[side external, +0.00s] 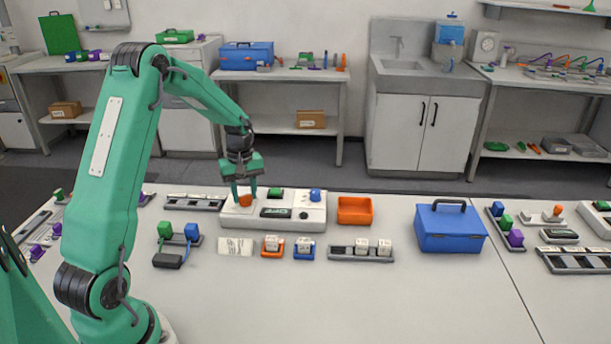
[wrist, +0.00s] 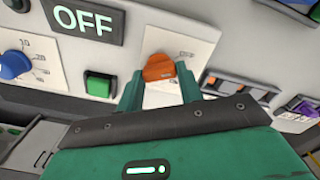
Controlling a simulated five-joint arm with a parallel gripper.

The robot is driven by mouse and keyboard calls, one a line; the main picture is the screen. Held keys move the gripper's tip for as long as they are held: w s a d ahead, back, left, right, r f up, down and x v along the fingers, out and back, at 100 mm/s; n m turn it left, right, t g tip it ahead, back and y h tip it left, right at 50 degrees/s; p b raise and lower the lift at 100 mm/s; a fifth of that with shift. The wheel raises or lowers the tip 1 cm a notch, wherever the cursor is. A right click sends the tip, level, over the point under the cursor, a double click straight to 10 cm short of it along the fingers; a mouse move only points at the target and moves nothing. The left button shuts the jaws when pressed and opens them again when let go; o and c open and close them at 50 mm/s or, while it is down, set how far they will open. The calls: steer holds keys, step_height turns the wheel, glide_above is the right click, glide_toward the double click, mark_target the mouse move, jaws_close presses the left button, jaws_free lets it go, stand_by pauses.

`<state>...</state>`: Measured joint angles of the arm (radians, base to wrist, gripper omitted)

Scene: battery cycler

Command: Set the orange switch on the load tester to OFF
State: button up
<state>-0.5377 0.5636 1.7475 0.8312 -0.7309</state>
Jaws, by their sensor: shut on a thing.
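The load tester (side external: 290,224) is a white box at the back of the bench in the side view. Its orange switch (side external: 245,201) is a round knob at its left end; it also shows in the wrist view (wrist: 158,68). My gripper (side external: 244,196) reaches down from above, its green fingers shut on the two sides of the orange switch; the fingers also show in the wrist view (wrist: 160,88). The dark display (wrist: 84,18) reads OFF in the wrist view. The fingers hide part of the switch's sides.
The tester also carries a green button (wrist: 100,84) and a blue knob (wrist: 14,64). An orange bin (side external: 354,211) and a blue toolbox (side external: 450,228) stand to its right. Small battery holders (side external: 360,252) lie in front. The front middle of the bench is clear.

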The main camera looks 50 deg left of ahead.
mark_target(245, 195)
steer(key=shift+r+n, duration=0.1)
steer(key=shift+n, duration=1.1)
steer(key=o, duration=1)
steer(key=shift+r, duration=0.1)
steer(key=shift+r, duration=3.75)
